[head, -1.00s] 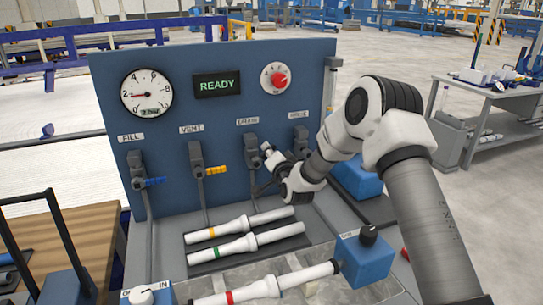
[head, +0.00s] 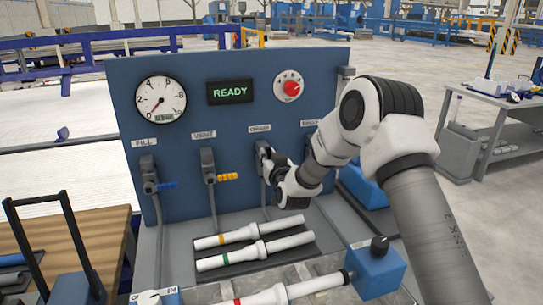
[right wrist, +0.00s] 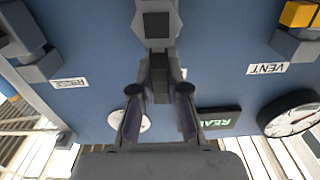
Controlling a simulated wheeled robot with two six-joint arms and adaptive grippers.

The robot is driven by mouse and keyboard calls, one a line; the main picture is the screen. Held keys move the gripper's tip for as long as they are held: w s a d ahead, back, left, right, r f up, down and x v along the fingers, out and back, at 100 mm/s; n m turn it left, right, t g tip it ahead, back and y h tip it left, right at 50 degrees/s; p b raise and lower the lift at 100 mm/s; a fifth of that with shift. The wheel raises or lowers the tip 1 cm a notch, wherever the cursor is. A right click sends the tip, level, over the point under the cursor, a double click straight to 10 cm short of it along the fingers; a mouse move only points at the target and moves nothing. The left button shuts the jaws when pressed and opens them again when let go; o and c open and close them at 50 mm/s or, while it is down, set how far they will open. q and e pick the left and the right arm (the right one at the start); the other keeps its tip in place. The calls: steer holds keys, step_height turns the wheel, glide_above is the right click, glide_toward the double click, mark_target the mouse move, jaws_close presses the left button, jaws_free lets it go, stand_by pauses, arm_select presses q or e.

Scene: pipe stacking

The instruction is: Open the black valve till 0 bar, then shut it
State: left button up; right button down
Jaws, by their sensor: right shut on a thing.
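The valve under the third label from the left, DRAIN, has its body (head: 263,154) on the blue panel. My right gripper (head: 273,172) is at this valve and hides most of its handle. In the right wrist view, my right gripper (right wrist: 160,97) is shut on a dark handle (right wrist: 160,76) below the grey valve body (right wrist: 157,25). The handle's exact angle and its colour in the head view are hard to tell. The round gauge (head: 160,100) has its red needle low on the left, near 0; its small digital readout is too blurred to read. My left gripper is not in view.
The FILL valve with a blue handle (head: 165,187) and VENT valve with a yellow handle (head: 227,177) stand left. A display (head: 230,90) reads READY; a red knob (head: 291,87) is beside it. White pipes (head: 255,250) lie in front. A blue box (head: 377,270) stands front right.

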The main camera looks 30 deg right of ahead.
steer(key=shift+w+a+r+n, duration=0.1)
steer(key=shift+a+n, duration=0.05)
steer(key=shift+n, duration=0.25)
steer(key=c, duration=1.1)
jaws_free()
steer(key=shift+c, duration=0.2)
steer(key=v, duration=1.2)
steer(key=shift+a, duration=0.1)
